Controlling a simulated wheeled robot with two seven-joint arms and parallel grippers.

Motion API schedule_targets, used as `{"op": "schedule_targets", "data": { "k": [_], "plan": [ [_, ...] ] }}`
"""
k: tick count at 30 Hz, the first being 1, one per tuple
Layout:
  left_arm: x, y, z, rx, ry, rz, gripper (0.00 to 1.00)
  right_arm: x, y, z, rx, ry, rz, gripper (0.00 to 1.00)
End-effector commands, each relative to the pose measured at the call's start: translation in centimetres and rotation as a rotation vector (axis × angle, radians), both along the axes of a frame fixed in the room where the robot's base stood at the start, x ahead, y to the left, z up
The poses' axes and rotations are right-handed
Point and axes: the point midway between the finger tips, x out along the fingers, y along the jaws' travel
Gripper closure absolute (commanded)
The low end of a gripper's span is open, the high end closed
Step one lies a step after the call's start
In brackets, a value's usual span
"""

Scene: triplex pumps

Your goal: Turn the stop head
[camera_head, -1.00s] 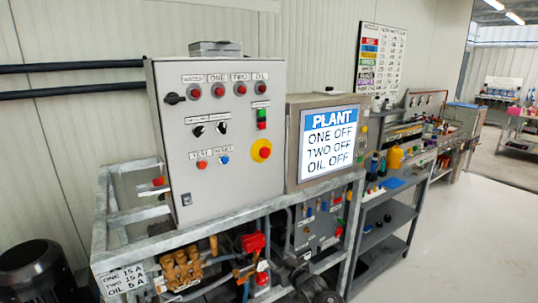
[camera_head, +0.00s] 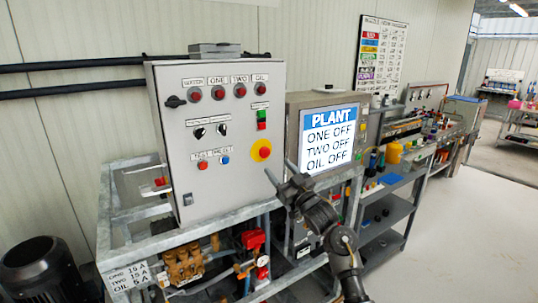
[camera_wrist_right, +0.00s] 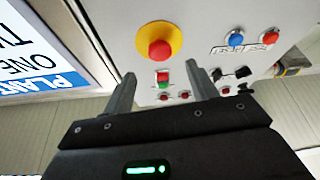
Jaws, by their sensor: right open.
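The stop head is a red mushroom button on a yellow disc (camera_head: 261,150), on the right part of the grey control cabinet's front. It also shows in the right wrist view (camera_wrist_right: 159,49), above the gap between the fingers. My right gripper (camera_head: 280,178) is in front of the cabinet, below and slightly right of the stop head in the head view. Its fingers (camera_wrist_right: 160,85) are apart with nothing between them, and it is not touching the stop head. My left gripper is in neither view.
Green and red push buttons (camera_head: 261,120) sit just above the stop head. A blue button (camera_head: 225,160) and selector knobs are to its left. The PLANT screen (camera_head: 329,139) reads ONE OFF, TWO OFF, OIL OFF. Pipes and valves (camera_head: 185,262) fill the frame below.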

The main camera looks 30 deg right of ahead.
Motion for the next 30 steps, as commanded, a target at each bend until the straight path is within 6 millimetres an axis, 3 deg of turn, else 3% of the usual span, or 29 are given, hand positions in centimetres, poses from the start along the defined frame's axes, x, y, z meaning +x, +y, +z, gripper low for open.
{"op": "schedule_targets", "data": {
  "k": [3, 10, 23, 30],
  "plan": [
    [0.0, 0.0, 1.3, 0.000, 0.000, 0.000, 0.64, 2.2, 0.1, 1.4, 0.003, -0.001, 0.000, 0.42],
    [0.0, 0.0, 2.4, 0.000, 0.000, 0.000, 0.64, 5.1, 0.3, 2.3, 0.002, 0.000, 0.001, 0.42],
    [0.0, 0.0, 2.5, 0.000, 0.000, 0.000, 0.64, 6.0, 0.4, 2.4, -0.001, 0.001, -0.001, 0.42],
    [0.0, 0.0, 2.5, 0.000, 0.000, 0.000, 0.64, 6.0, 0.4, 2.5, -0.001, 0.001, -0.001, 0.72]
  ]
}}
